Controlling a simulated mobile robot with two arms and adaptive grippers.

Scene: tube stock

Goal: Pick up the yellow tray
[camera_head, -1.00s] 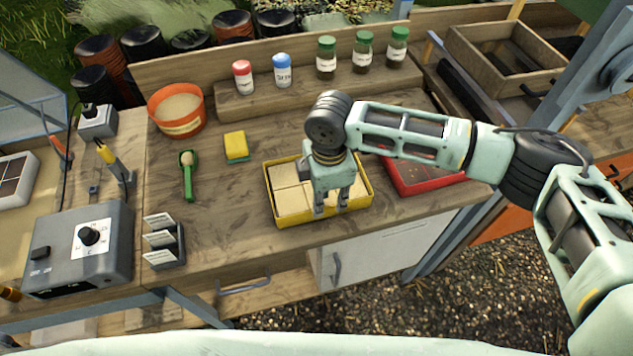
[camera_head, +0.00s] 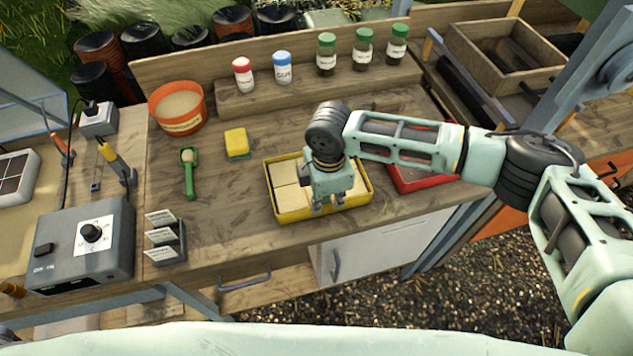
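The yellow tray (camera_head: 271,186) sits flat on the wooden bench, with several pale tan blocks (camera_head: 292,198) in it. My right gripper (camera_head: 328,207) points down over the right half of the tray, close to its front edge. Its two fingers are apart, with their tips low at the blocks or front wall. I cannot tell whether they touch the tray. The gripper and wrist hide part of the tray's middle and back. My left gripper is not in view.
A red tray (camera_head: 418,186) lies right of the yellow tray, partly under my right arm. A yellow sponge (camera_head: 236,143), green scoop (camera_head: 189,175) and orange pot (camera_head: 178,108) stand left. Bottles line the back shelf. A grey control box (camera_head: 85,245) and card holder (camera_head: 166,240) are front left.

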